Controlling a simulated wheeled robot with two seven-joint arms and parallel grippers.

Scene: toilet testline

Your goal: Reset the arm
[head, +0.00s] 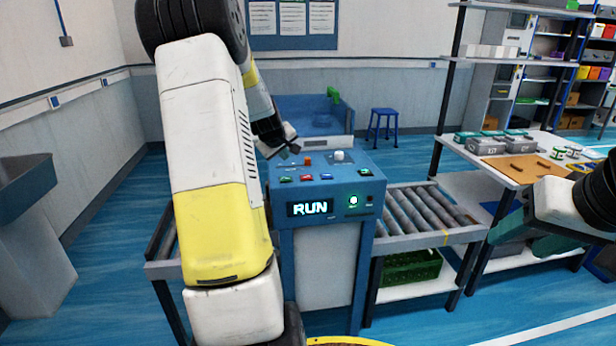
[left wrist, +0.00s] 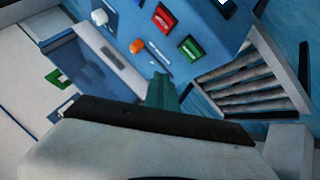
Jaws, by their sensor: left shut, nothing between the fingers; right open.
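My left arm rises large in the middle left of the head view. Its left gripper (head: 288,146) is shut and empty, over the back left part of the blue control console (head: 331,168). In the left wrist view the narrow teal tip of the left gripper (left wrist: 161,92) is beside the console's orange and white controls, and nothing is held. My right arm comes in at the right edge of the head view.
The console has a RUN display (head: 311,208), a red button (head: 306,177) and a green button (head: 326,176). A roller conveyor (head: 428,207) adjoins it on the right. A worktable (head: 478,146) with grey boxes stands further right. A blue stool (head: 383,124) is behind.

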